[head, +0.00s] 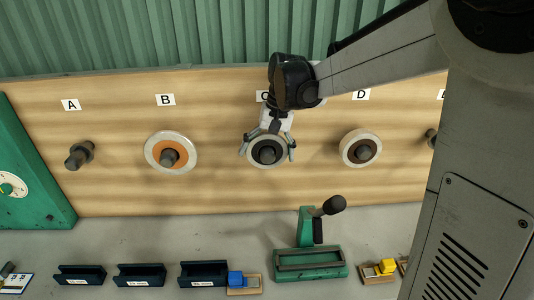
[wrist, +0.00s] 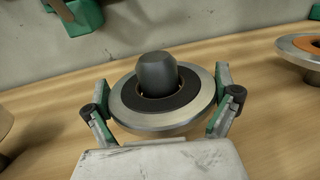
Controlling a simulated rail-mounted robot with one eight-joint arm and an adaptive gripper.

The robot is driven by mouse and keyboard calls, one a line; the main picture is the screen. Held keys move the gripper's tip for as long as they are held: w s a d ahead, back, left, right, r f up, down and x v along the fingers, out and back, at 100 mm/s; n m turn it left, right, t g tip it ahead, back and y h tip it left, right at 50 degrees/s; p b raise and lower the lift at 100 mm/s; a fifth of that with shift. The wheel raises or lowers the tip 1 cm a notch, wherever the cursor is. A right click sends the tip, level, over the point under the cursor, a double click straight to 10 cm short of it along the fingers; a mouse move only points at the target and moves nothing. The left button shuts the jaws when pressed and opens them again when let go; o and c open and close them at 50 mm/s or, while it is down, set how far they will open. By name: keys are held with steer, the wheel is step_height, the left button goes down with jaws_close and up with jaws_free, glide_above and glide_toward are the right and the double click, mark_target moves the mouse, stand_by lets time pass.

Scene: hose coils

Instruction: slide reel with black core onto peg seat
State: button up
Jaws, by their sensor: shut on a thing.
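The reel with the black core (head: 252,160) is at peg C on the wooden board in the head view. It is a pale grey ring around a dark core, and it also shows in the wrist view (wrist: 136,109). The dark rounded peg (wrist: 157,70) sticks out through the reel's centre hole. My gripper (head: 267,149) is shut on the reel, with its green-padded fingers (wrist: 163,92) at opposite sides of the rim. Whether the reel's back touches the board or the peg seat is hidden.
Peg A (head: 78,156) is bare. A reel with an orange core (head: 146,153) is on peg B and one with a brown core (head: 347,148) on peg D. Below the board, a grey bench (head: 130,235) holds dark bins (head: 140,276) and a green lever device (head: 310,262).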

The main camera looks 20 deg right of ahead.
steer(key=shift+w+d, duration=0.15)
steer(key=shift+w, duration=0.4)
stand_by(0.6)
steer(key=o, duration=1.2)
steer(key=r, duration=0.4)
steer(key=d+r, duration=0.1)
steer(key=r, duration=0.3)
steer(key=d+r, duration=0.1)
steer(key=r, duration=0.2)
steer(key=shift+s+d+r, duration=0.1)
steer(key=shift+s+r, duration=0.25)
steer(key=shift+r, duration=0.05)
